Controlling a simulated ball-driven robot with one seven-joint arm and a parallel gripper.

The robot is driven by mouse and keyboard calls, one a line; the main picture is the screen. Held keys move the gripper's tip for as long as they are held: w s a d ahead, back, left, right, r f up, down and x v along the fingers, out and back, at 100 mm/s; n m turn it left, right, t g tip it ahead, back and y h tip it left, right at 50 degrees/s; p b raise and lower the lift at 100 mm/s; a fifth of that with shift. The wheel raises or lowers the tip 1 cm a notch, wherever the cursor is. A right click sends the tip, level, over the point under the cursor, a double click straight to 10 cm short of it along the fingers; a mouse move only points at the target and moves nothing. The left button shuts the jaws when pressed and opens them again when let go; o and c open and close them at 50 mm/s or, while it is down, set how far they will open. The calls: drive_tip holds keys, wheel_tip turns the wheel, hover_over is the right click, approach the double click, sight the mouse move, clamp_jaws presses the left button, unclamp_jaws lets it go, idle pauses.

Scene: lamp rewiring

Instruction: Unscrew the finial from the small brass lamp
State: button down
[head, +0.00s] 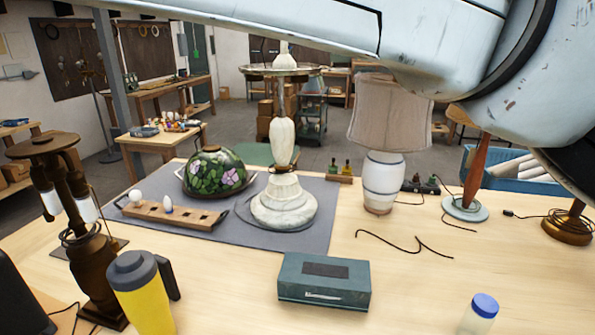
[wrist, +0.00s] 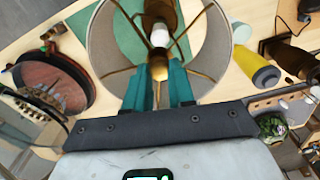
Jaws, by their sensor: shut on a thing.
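In the wrist view, my gripper (wrist: 158,75) has its two teal fingers close together over the open top of a pale lampshade (wrist: 212,55). The fingers are shut on a small brass finial (wrist: 158,66) at the middle, where the thin brass shade arms (wrist: 120,73) meet. A white bulb (wrist: 160,37) and a brown-gold lamp part (wrist: 160,12) show inside the shade. The fingers hide part of the finial, and its thread is not visible. My gripper is outside the head view, and I cannot pick out this shade there.
A yellow tumbler (head: 143,295) and a dark bronze lamp (head: 88,260) stand at the left of the bench; the tumbler (wrist: 262,76) is right of the shade in the wrist view. A bulb rack (head: 170,215), white lamp (head: 283,195) and blue-grey box (head: 323,285) stand nearby. Front right is mostly clear.

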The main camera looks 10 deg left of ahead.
drive_tip(key=shift+r, duration=0.1)
drive_tip(key=n, duration=0.3)
drive_tip(key=shift+n, duration=0.4)
drive_tip(key=n, duration=0.4)
drive_tip(key=n, duration=0.8)
